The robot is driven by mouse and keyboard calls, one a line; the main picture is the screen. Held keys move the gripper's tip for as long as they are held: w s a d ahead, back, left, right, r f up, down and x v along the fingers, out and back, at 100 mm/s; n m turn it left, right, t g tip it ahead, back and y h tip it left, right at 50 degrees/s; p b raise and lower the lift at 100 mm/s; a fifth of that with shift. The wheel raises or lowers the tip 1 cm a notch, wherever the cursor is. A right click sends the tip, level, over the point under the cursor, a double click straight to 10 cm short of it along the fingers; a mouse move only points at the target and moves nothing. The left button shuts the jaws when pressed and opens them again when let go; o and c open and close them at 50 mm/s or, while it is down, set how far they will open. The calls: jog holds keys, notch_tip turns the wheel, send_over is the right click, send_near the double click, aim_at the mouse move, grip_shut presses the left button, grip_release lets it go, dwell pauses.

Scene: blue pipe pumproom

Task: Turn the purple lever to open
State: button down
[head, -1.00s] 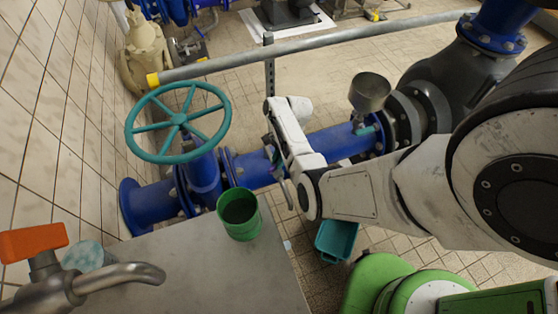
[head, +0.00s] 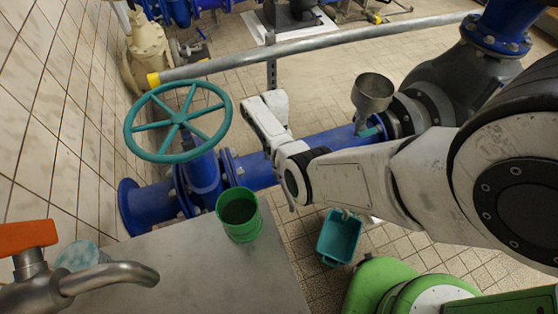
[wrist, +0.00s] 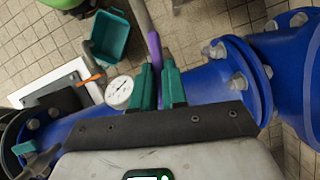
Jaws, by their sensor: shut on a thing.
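The purple lever (wrist: 155,50) shows in the wrist view as a narrow bar between the teal fingers of my gripper (wrist: 158,78). The fingers are shut on it. A grey bar (wrist: 142,14) runs up from its far end. In the head view my arm hides the lever and fingertips, with my wrist over the blue pipe (head: 335,138).
A teal bin (head: 340,238) stands on the floor below the pipe. A round gauge (wrist: 119,91) sits left of my fingers. A teal handwheel (head: 178,118), a metal funnel (head: 372,95) and a green cup (head: 240,218) on a metal table (head: 200,275) are nearby.

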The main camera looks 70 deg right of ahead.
jog(key=shift+a+f+n+g, duration=0.1)
jog(key=shift+f+n+g, duration=0.1)
jog(key=shift+n, duration=0.4)
jog(key=shift+a+f+n+g, duration=0.1)
jog(key=shift+n+g, duration=0.1)
jog(key=shift+n, duration=0.4)
jog(key=shift+s, duration=0.1)
jog(key=c, duration=1.2)
grip_release()
jog(key=shift+d, duration=0.1)
jog(key=shift+o, duration=0.2)
jog(key=shift+r, duration=0.15)
jog(key=v, duration=1)
jog(key=shift+w+r, duration=0.3)
jog(key=shift+r, duration=0.1)
